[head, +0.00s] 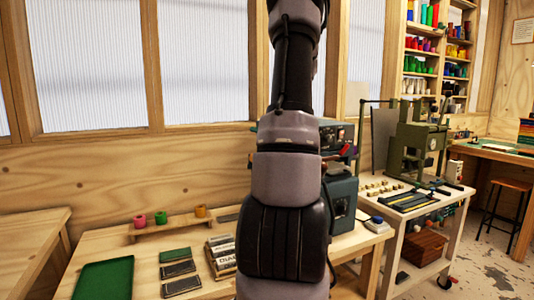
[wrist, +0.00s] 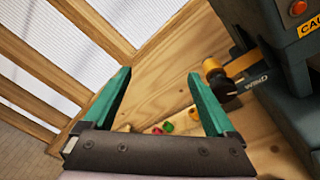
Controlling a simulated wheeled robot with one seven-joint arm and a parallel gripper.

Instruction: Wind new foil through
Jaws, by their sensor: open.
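The foil machine is a dark grey-green box (head: 343,203), mostly hidden behind my arm in the head view. In the wrist view its body (wrist: 262,105) fills the right side, with a "WIND" label beside a gold-coloured rod or roll (wrist: 212,66) and a black knob (wrist: 222,83). Small coloured pieces (wrist: 167,127) show low between my fingers. My gripper (wrist: 159,73) is open and empty, left of the gold part and apart from it.
The bench (head: 105,243) holds a green tray (head: 104,279), dark plates (head: 178,268) and a stack of lettered blocks (head: 221,252). A cart with a green press (head: 415,140) stands right. Windows and a wooden wall lie behind the bench.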

